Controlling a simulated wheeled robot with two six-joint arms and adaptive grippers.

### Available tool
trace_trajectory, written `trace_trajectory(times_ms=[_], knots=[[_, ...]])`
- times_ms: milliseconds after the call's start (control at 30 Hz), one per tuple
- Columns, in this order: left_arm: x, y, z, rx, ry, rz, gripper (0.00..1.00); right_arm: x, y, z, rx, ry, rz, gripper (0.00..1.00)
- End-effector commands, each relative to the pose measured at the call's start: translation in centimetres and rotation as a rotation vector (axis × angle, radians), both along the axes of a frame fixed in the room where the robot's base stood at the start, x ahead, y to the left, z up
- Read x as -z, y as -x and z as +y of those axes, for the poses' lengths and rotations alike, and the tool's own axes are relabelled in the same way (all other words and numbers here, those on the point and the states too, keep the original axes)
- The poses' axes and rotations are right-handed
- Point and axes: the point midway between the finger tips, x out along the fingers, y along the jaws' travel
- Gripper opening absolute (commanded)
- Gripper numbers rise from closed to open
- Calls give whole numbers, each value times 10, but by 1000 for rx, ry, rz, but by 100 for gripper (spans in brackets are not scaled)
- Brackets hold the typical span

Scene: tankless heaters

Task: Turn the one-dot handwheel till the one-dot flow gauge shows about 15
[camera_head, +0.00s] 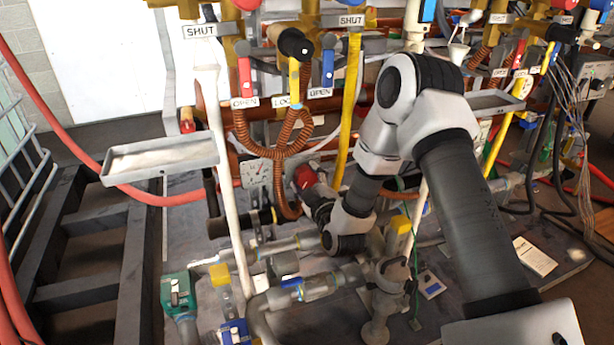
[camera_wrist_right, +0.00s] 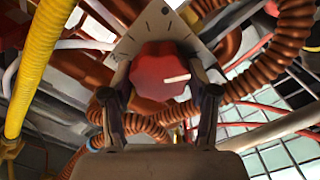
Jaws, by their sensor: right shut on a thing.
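A red handwheel (camera_wrist_right: 158,72) with a white pointer line sits between the two fingers of my right gripper (camera_wrist_right: 162,90) in the right wrist view. The fingers are closed on its sides. The white line points to the right. Behind it is a pale plate (camera_wrist_right: 135,42) with dark scale marks. In the head view the red handwheel (camera_head: 303,176) shows at the tip of my right gripper (camera_head: 312,190), partly hidden by it. My left gripper is not in view.
Ribbed copper hoses (camera_head: 268,150) and a yellow pipe (camera_head: 350,95) run close around the gripper. A grey tray (camera_head: 160,158) juts out at the left. Pipes and valves (camera_head: 310,288) crowd the space below. A white pipe (camera_head: 222,150) stands left of the gauge.

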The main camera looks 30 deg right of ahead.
Motion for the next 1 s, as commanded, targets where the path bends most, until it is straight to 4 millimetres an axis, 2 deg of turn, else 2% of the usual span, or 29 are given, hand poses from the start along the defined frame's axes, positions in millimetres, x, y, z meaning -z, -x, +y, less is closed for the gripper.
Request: trace_trajectory(times_ms=[300,333,367,667,767,867,1000], knots=[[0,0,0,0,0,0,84,1,0,0,-1,0,2,24],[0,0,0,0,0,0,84,1,0,0,-1,0,2,62],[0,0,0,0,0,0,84,1,0,0,-1,0,2,69],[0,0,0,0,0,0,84,0,1,0,-1,0,1,69],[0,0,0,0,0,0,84,1,8,2,-1,0,2,69],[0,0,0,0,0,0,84,1,24,6,0,-3,4,69],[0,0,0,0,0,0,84,2,60,14,0,-4,6,69]])
